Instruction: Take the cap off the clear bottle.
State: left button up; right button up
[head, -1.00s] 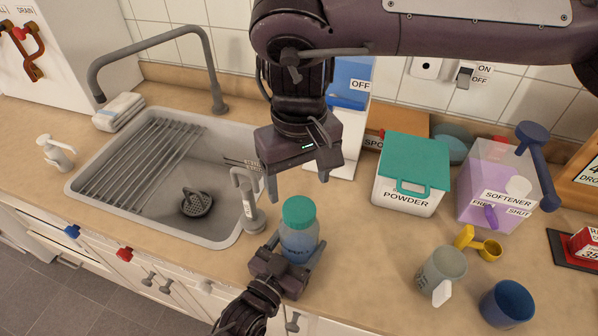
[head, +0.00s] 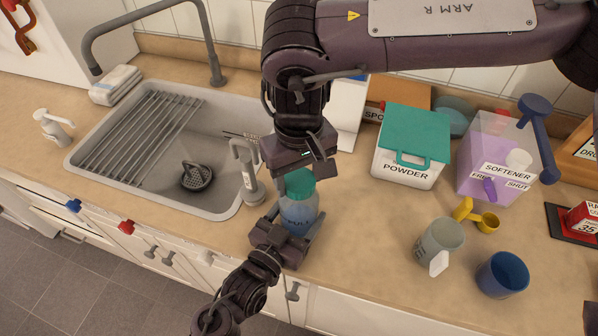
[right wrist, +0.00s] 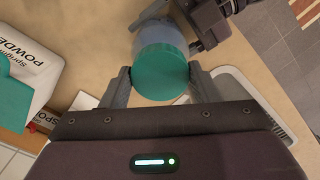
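My right gripper (head: 299,180) is directly above, pointing down, and hides part of the cap in the head view. In the right wrist view the cap (right wrist: 162,72) lies between the two fingers of my right gripper (right wrist: 158,84).
The sink (head: 225,205) and a grey soap dispenser (head: 247,172) are left of the bottle. The powder box (head: 405,165), softener container (head: 490,160), grey cup (head: 438,240), yellow scoop (head: 487,222) and blue cup (head: 503,274) stand right. Counter between bottle and grey cup is clear.

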jog(key=c, duration=0.6)
jog(key=n, duration=1)
jog(key=shift+n, duration=0.3)
jog(key=n, duration=0.8)
jog(key=shift+r, duration=0.1)
jog(key=n, duration=0.4)
jog(key=shift+w+n, duration=0.1)
jog(key=shift+n, duration=0.3)
jog(key=n, duration=1.2)
jog(key=shift+n, duration=0.3)
jog(key=n, duration=1.2)
jog(key=shift+n, duration=0.4)
jog(key=n, duration=0.5)
